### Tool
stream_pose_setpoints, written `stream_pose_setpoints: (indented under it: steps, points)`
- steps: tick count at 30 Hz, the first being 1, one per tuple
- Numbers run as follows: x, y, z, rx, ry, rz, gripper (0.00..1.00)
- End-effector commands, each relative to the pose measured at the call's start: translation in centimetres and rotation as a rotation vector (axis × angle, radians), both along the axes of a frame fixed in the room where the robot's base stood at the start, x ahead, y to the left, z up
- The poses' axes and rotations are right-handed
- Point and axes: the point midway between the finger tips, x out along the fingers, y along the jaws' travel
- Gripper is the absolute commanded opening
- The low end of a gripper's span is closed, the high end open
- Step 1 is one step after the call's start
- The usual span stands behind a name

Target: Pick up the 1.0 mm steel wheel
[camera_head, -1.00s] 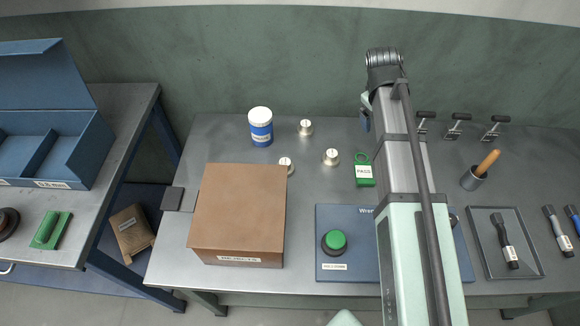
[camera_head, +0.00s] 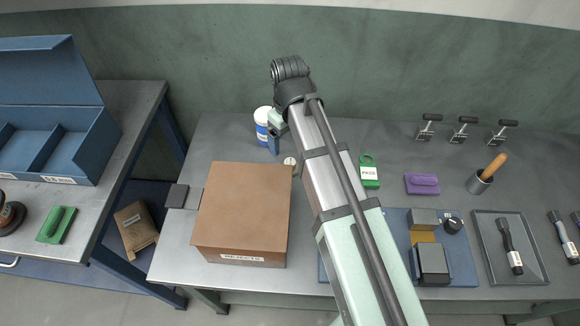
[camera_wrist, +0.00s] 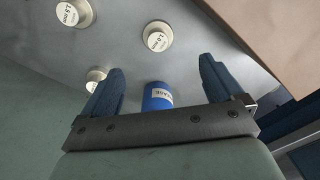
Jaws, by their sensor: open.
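Three pale metal wheels with white round labels show in the wrist view: one at the top left (camera_wrist: 73,12), one at top centre (camera_wrist: 157,37), and one at the left (camera_wrist: 97,74) partly behind a finger. Their labels are too small to read surely, so I cannot tell which is 1.0 mm. In the head view one wheel (camera_head: 290,161) shows beside the brown box; my arm hides the others. My gripper (camera_wrist: 160,80) is open and empty, with blue fingers apart. In the head view its finger (camera_head: 274,146) is above the bench near the blue-and-white tub.
The blue tub (camera_wrist: 157,97) shows between my fingers in the wrist view. The brown rejects box (camera_head: 240,212) stands front left of my gripper. A green tag (camera_head: 369,172) and a purple block (camera_head: 422,184) lie to the right. The bench between them is clear.

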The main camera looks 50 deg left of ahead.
Motion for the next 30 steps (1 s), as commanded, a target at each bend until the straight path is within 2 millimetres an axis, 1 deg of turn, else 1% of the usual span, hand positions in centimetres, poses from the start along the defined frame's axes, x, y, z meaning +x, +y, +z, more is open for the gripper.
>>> stream_pose_setpoints:
  steps: [1,6,12,23,26,30]
  points:
    - [0.0,-0.1,-0.9,-0.001,0.000,0.000,0.94]
    - [0.0,-0.1,-3.3,-0.001,0.000,0.000,0.94]
    - [0.1,-0.1,-5.5,-0.001,0.000,0.000,0.94]
    - [0.1,-0.1,-6.8,0.001,-0.001,0.000,0.94]
    - [0.2,-0.1,-7.7,-0.001,-0.001,0.000,0.94]
    - [0.3,-0.2,-9.3,0.000,-0.001,0.000,0.94]
